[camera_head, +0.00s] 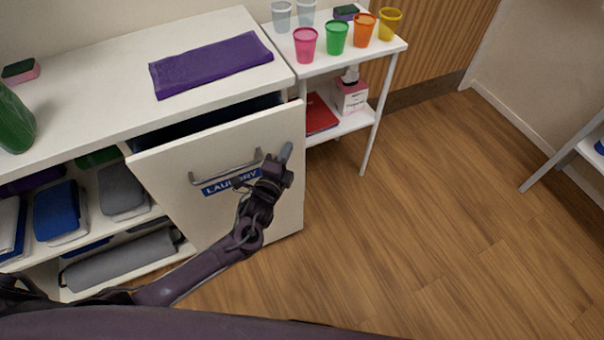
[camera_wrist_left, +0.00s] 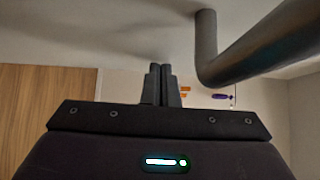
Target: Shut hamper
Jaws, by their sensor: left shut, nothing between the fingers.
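The laundry hamper (camera_head: 275,205) is a white tilt-out front in the cabinet, with a blue LAUNDRY label (camera_head: 217,187) and a grey bar handle (camera_head: 205,177). Its top edge leans out from the cabinet, leaving a dark gap behind it. My left gripper (camera_head: 285,152) is in front of the hamper's upper right part, to the right of the handle. Its fingers are shut and empty. In the left wrist view the shut fingers (camera_wrist_left: 160,84) show beside the thick grey handle bar (camera_wrist_left: 207,50), apart from it in the picture. My right gripper is not in view.
A folded purple cloth (camera_head: 210,64) lies on the cabinet top. Shelves at left hold folded towels (camera_head: 62,210). A white side shelf (camera_head: 345,55) with coloured cups stands right of the hamper. The wooden floor (camera_head: 430,220) at right is clear.

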